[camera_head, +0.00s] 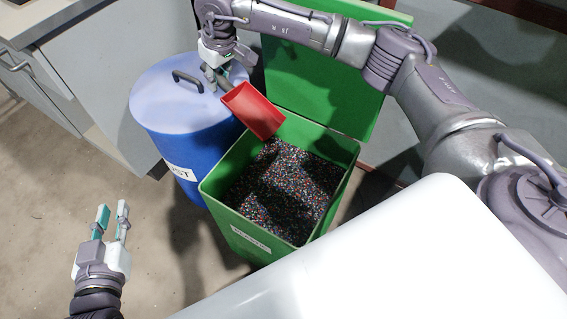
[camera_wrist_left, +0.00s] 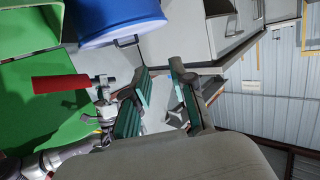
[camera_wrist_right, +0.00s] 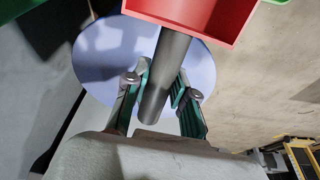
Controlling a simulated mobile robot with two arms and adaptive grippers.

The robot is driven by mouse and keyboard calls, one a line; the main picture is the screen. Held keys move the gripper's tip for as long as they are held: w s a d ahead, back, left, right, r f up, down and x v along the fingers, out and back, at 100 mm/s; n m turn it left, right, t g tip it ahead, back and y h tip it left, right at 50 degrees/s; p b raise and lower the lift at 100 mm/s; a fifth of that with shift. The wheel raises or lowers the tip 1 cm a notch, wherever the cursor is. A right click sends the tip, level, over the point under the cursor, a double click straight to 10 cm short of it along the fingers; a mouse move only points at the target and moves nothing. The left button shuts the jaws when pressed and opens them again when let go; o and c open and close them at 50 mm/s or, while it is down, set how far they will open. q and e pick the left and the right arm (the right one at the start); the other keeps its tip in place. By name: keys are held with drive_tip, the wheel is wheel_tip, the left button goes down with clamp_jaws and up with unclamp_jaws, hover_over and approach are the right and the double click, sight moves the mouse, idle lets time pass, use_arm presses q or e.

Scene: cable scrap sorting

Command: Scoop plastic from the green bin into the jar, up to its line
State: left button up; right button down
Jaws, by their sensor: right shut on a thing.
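The green bin (camera_head: 222,187) stands open and holds a mass of dark, multicoloured plastic granules (camera_head: 290,190). The red scoop (camera_head: 252,110) is above the bin's far left corner, with its mouth toward the granules. My right gripper (camera_head: 217,77) is shut on the scoop's dark handle; the handle also shows between its fingers in the right wrist view (camera_wrist_right: 167,75). My left gripper (camera_head: 112,222) is open and empty over the floor, left of the bin. The jar is not in view.
A blue drum (camera_head: 180,150) with a pale lid (camera_head: 165,105) and black handle stands against the bin's left side. The bin's green lid (camera_head: 330,95) is raised behind it. Grey cabinets (camera_head: 95,70) stand at the back left. Floor at the lower left is clear.

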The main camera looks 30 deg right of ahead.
drive_tip(key=shift+w+a+f+g+p, duration=0.1)
drive_tip(key=shift+w+g+p, duration=0.1)
drive_tip(key=shift+g+p, duration=0.15)
use_arm(q)
drive_tip(key=shift+s+a+f+g+y+p, duration=0.15)
drive_tip(key=shift+s+a+f+g, duration=0.1)
drive_tip(key=shift+s+f+g, duration=0.45)
drive_tip(key=shift+s+a+f+g+y+p, duration=0.1)
drive_tip(key=shift+s+a+f+g+y, duration=0.25)
drive_tip(key=shift+f, duration=0.6)
drive_tip(key=shift+s+a+f+g+p, duration=0.15)
drive_tip(key=shift+s+f+g, duration=0.3)
drive_tip(key=shift+f+g, duration=0.3)
use_arm(e)
drive_tip(key=shift+w+f+g, duration=0.15)
drive_tip(key=shift+f+g, duration=0.1)
